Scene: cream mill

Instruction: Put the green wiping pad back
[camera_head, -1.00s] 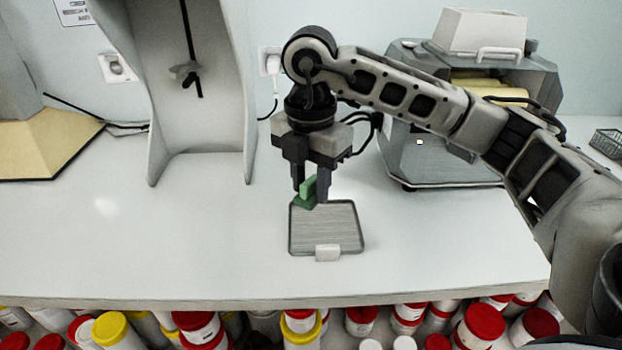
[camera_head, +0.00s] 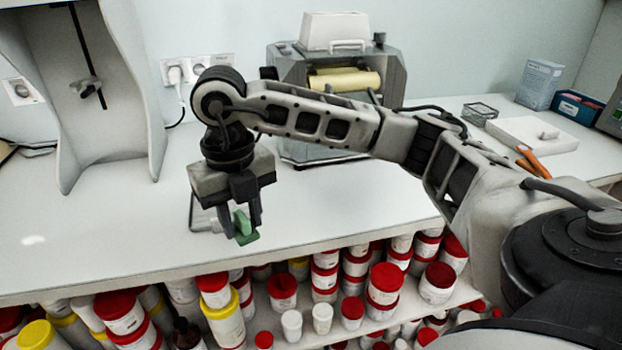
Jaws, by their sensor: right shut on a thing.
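The green wiping pad (camera_head: 244,227) is held in my right gripper (camera_head: 242,222), which is shut on it. The gripper points down and holds the pad near the front edge of the white counter (camera_head: 330,205). A grey tray (camera_head: 196,216) lies on the counter behind the gripper and is mostly hidden by it. My left gripper is not in view.
The cream mill (camera_head: 390,75) stands at the back of the counter. A wire basket (camera_head: 479,113), a white slab (camera_head: 520,135), an orange-handled tool (camera_head: 533,163) and boxes (camera_head: 540,83) lie to the right. Several lidded jars (camera_head: 283,290) fill the shelf below. The counter's middle right is clear.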

